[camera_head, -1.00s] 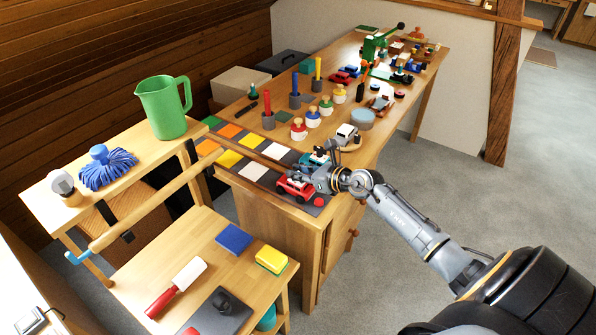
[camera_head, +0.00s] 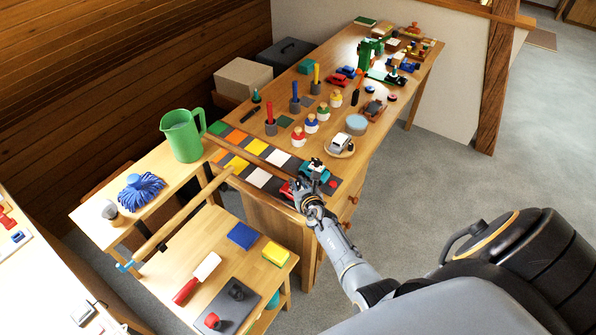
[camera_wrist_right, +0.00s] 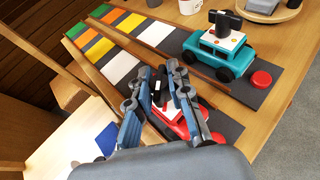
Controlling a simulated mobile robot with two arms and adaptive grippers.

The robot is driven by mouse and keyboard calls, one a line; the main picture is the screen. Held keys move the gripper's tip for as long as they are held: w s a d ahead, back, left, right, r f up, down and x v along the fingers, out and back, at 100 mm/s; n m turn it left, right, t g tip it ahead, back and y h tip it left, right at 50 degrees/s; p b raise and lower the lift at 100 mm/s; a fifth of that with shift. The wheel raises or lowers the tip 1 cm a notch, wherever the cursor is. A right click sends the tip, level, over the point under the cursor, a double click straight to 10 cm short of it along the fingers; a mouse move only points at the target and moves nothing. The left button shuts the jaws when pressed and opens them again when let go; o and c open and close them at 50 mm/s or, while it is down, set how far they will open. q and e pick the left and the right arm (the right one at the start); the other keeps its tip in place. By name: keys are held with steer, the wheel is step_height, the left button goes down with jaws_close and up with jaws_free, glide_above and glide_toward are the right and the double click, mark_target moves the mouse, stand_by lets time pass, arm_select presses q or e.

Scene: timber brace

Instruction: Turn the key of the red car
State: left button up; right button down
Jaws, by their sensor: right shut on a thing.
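The red car (camera_wrist_right: 182,122) sits on the dark strip near the table's front end. It is largely hidden by my right gripper in the right wrist view, and only a little of the red car (camera_head: 287,188) shows in the head view. My right gripper (camera_wrist_right: 168,78) is over the red car, its fingers shut on a small dark part, which I take as the key; the fingers hide most of it. The right gripper (camera_head: 305,190) also shows in the head view. My left gripper is not in view.
A teal car (camera_wrist_right: 221,52) with a black key (camera_wrist_right: 226,20) on its white top stands just beyond the red car. A red button (camera_wrist_right: 262,79) is beside it. Coloured tiles (camera_wrist_right: 123,68) and a wooden rail (camera_wrist_right: 118,55) lie to the left. Grey floor is free at right.

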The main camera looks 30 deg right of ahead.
steer(key=shift+a+r+m+g+h+p, duration=0.15)
steer(key=shift+m+h+p, duration=0.15)
steer(key=shift+m+h, duration=0.2)
steer(key=shift+a+m+g+h+p, duration=0.15)
steer(key=shift+m+h+p, duration=0.1)
steer(key=shift+m+h, duration=0.25)
steer(key=shift+w+d+m+g+h, duration=0.1)
steer(key=shift+m+g+h, duration=0.2)
steer(key=shift+m+h, duration=0.15)
steer(key=shift+f+m+g+h+b, duration=0.35)
steer(key=shift+m+g+h, duration=0.25)
steer(key=shift+m+h, duration=0.3)
steer(key=m+g+h+b, duration=0.2)
steer(key=m+g+b, duration=0.1)
steer(key=m+b, duration=0.1)
steer(key=m+g+h+b, duration=0.3)
steer(key=g+b, duration=0.1)
steer(key=b, duration=0.3)
steer(key=shift+d+m+g, duration=0.15)
steer(key=shift+m+g, duration=0.15)
steer(key=shift+m, duration=0.05)
arm_select(q)
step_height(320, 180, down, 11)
steer(key=b, duration=0.1)
steer(key=shift+b, duration=0.3)
arm_select(e)
steer(key=shift+r+m+g, duration=0.25)
steer(key=shift+m+g, duration=0.25)
steer(key=shift+g, duration=0.1)
